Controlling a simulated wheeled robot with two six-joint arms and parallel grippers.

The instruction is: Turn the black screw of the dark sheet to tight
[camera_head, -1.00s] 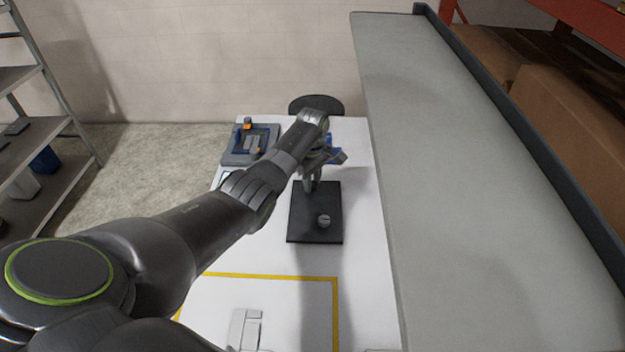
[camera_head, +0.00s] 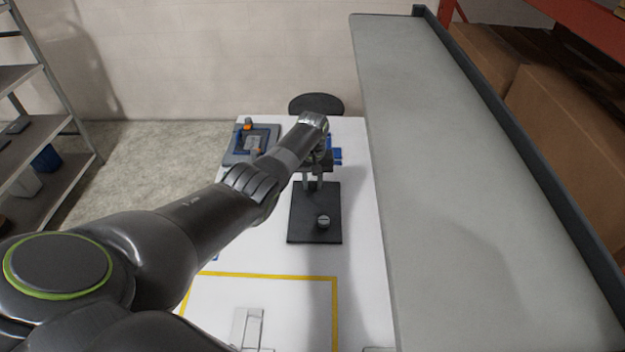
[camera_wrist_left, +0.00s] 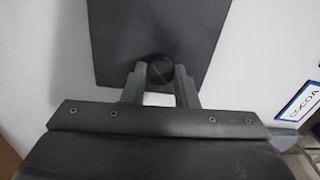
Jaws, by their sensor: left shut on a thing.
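The dark sheet (camera_head: 314,222) lies flat on the white table. My left gripper (camera_head: 313,184) points down over the sheet's far end. In the left wrist view the round black screw (camera_wrist_left: 160,67) is at the edge of the dark sheet (camera_wrist_left: 150,30), between my two fingertips. The left gripper is shut on the black screw. In the head view the screw is hidden by the gripper. My right gripper is in neither view.
A grey and blue fixture with orange parts (camera_head: 250,145) stands at the table's back left. A blue object (camera_head: 335,156) shows behind my gripper. A yellow outline (camera_head: 270,275) marks the near table. A large grey panel (camera_head: 470,200) runs along the right.

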